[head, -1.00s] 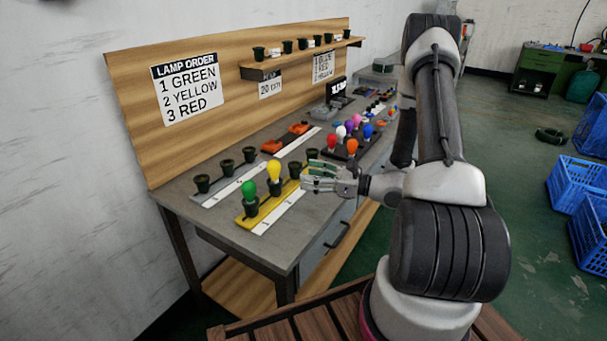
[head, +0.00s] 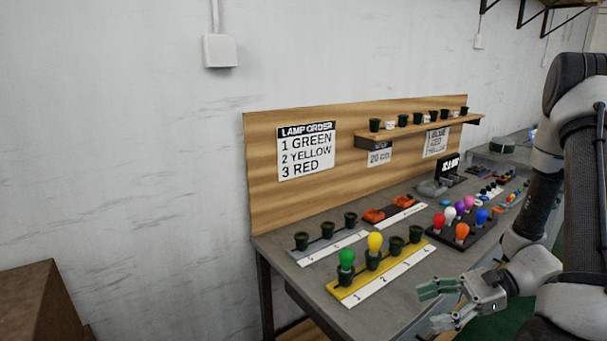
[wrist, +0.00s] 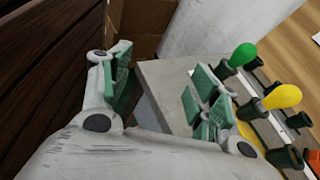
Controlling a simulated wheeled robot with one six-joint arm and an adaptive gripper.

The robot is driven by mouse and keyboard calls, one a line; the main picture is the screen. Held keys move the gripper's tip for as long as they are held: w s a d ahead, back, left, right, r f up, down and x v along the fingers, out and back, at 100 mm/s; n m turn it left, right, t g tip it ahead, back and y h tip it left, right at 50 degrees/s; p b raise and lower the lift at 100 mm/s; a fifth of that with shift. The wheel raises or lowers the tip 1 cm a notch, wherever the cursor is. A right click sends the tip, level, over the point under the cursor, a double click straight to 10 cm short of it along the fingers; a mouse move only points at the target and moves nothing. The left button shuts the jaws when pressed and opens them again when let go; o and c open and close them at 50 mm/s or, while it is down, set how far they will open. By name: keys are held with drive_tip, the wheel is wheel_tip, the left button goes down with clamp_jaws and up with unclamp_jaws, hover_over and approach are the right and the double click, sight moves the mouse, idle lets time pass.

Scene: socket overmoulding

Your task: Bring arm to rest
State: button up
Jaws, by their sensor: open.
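My gripper (head: 445,304) is open and empty, at the front edge of the workbench, to the right of the yellow socket strip (head: 335,292). In the wrist view my gripper (wrist: 165,85) has its green-padded fingers apart with nothing between them. A green lamp (head: 347,259) stands in the first socket of the yellow strip and a yellow lamp (head: 375,243) in the second. Both also show in the wrist view, the green lamp (wrist: 243,54) and the yellow lamp (wrist: 283,96). The third socket (head: 396,245) and fourth socket (head: 415,234) hold no lamp.
A grey strip (head: 327,246) with several empty sockets lies behind. A dark tray (head: 455,243) holds several coloured lamps, red among them. The lamp order sign (head: 306,151) reads green, yellow, red. A shelf (head: 420,130) of sockets is above. A brown box (head: 38,312) stands lower left.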

drive_tip(key=s+d+r+n+g+h, duration=0.2)
drive_tip(key=s+d+r+n+h, duration=0.7)
drive_tip(key=r+n, duration=0.25)
wheel_tip(320, 180, up, 13)
drive_tip(key=a+n+t+h, duration=0.1)
drive_tip(key=n+t+h, duration=0.3)
drive_tip(key=n+t, duration=0.1)
drive_tip(key=shift+a+t+h, duration=0.2)
drive_tip(key=shift+t+h, duration=0.1)
drive_tip(key=shift+t, duration=0.2)
